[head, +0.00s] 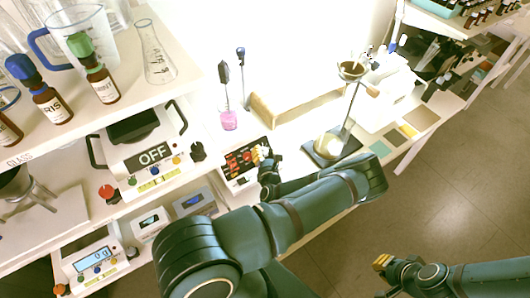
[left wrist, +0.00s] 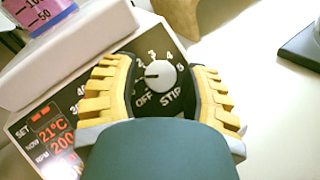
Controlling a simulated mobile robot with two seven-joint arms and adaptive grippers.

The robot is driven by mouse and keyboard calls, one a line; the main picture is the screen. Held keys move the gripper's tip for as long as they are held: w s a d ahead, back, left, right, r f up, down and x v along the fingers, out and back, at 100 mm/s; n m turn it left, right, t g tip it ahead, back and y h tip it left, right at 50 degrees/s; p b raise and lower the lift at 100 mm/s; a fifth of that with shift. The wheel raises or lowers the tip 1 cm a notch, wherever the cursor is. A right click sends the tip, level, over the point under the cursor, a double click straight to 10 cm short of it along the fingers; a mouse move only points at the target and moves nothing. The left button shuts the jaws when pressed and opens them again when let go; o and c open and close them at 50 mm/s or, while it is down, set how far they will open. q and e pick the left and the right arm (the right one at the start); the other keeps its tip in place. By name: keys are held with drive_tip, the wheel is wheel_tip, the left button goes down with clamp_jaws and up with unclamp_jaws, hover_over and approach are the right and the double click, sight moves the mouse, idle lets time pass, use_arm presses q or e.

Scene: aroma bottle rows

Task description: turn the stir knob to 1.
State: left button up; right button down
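The stir knob (left wrist: 160,75) is a round light-grey dial on a black panel marked OFF, several numbers and STIR. Its dark pointer line points left, above OFF; the 1 mark cannot be made out. My left gripper (left wrist: 160,95) has its yellow ribbed fingers apart on either side of the knob, with dark panel showing between, so it is open. In the head view the left gripper (head: 264,158) is at the right end of the hotplate's control panel (head: 242,162) and hides the knob. My right gripper (head: 382,262) is low at the right, far from the hotplate; its opening is unclear.
A lit display (left wrist: 55,135) reads 21°C and 200. A container with pink liquid (head: 229,120) stands on the hotplate. A funnel stand (head: 350,72) is to the right. Shelves with bottles and an OFF device (head: 153,155) lie left. Open floor is at the right.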

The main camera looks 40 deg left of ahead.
use_arm(q)
drive_tip(key=v, duration=1.2)
idle(0.4)
